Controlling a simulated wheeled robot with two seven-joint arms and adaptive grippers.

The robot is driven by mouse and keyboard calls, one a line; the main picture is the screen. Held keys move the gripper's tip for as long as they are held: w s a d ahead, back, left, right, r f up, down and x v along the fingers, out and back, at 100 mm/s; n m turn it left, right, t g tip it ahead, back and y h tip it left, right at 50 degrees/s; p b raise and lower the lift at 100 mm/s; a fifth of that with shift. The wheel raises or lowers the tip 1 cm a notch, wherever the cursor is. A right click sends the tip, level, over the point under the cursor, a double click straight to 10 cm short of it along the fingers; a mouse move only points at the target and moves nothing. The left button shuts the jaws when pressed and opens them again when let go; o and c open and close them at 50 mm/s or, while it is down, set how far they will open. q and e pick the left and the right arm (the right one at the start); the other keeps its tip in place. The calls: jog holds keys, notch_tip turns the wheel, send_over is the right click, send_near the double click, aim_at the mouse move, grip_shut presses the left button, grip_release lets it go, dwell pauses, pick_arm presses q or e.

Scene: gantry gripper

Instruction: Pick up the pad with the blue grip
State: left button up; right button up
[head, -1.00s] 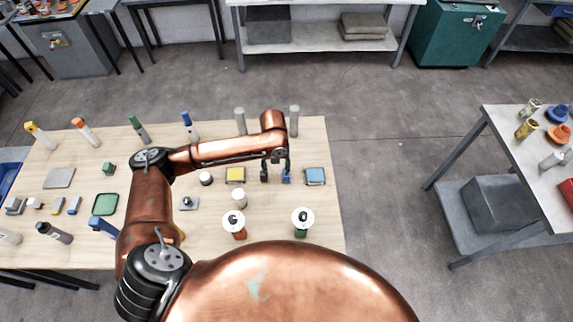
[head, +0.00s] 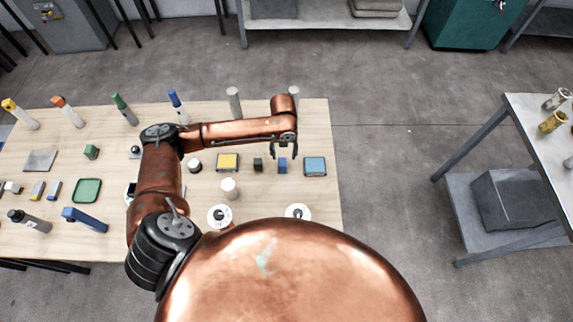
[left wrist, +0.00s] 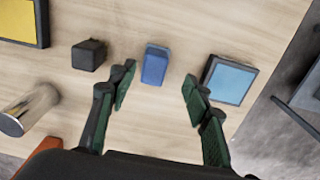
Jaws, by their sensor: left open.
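A small blue block (head: 282,165) stands on the wooden table between a dark block and a square blue-topped pad (head: 315,167). I cannot tell for certain which is the pad with the blue grip. My left gripper (head: 283,150) is open and empty, its fingers pointing down near the blue block. In the left wrist view, the blue block (left wrist: 155,65) lies in line with the gap between the open fingertips (left wrist: 159,76), apart from both. The blue-topped pad (left wrist: 231,80) is to the right of the fingers there. My right gripper is not in view.
The dark block (head: 258,164) and a yellow-topped pad (head: 228,162) stand to the left of the blue block. A white cylinder (head: 230,189) and two white-topped round items are nearer. Grey posts (head: 234,103) stand behind. The table's right edge is close.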

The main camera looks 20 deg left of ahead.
aim_at(283, 161)
pick_arm(q)
jog(key=shift+s+a+f, duration=0.35)
jog(key=shift+a+f, duration=0.1)
jog(key=shift+f, duration=0.25)
jog(key=f, duration=0.4)
jog(key=shift+d+f, duration=0.2)
jog(key=shift+d, duration=0.05)
grip_shut()
jog(key=shift+r, duration=0.15)
